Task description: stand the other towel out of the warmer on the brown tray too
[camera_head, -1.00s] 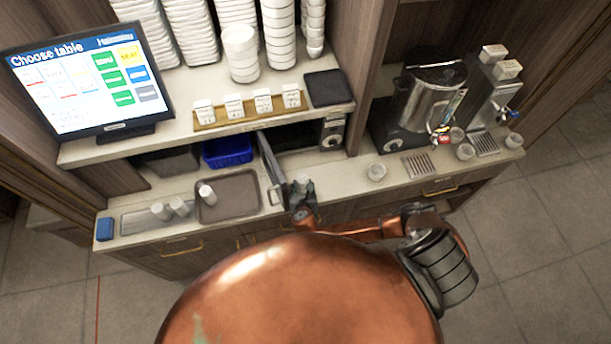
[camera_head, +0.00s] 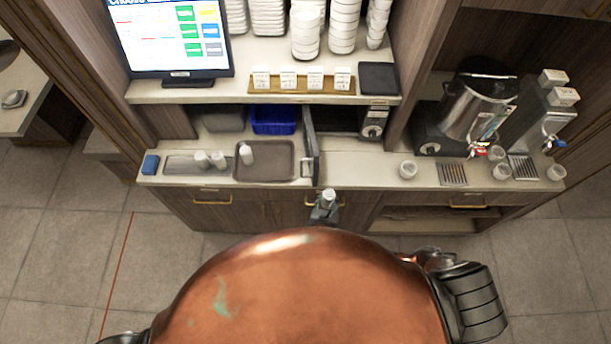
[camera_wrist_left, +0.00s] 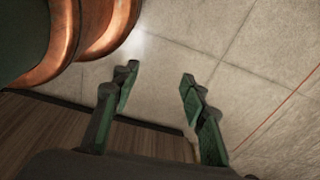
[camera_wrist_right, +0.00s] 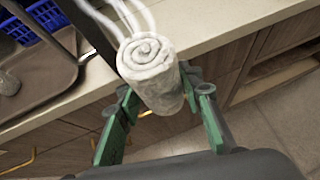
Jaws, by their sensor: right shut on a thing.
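My right gripper (camera_wrist_right: 157,100) is shut on a rolled white towel (camera_wrist_right: 150,65), with a finger on each side. White wisps rise beside the towel in the right wrist view. In the head view this towel (camera_head: 329,194) is upright in front of the counter edge, right of the brown tray (camera_head: 265,177). Another rolled towel (camera_head: 246,154) stands on the tray's left part. The warmer (camera_head: 373,122) is under the shelf, its door (camera_head: 313,150) swung open beside the tray; its inside is dark. My left gripper (camera_wrist_left: 157,77) is open and empty above the floor.
A blue block (camera_head: 150,165) is at the counter's left end, a blue basket (camera_head: 273,121) behind the tray. Cups (camera_head: 408,169) and dispensers stand right. The tray's right part is clear.

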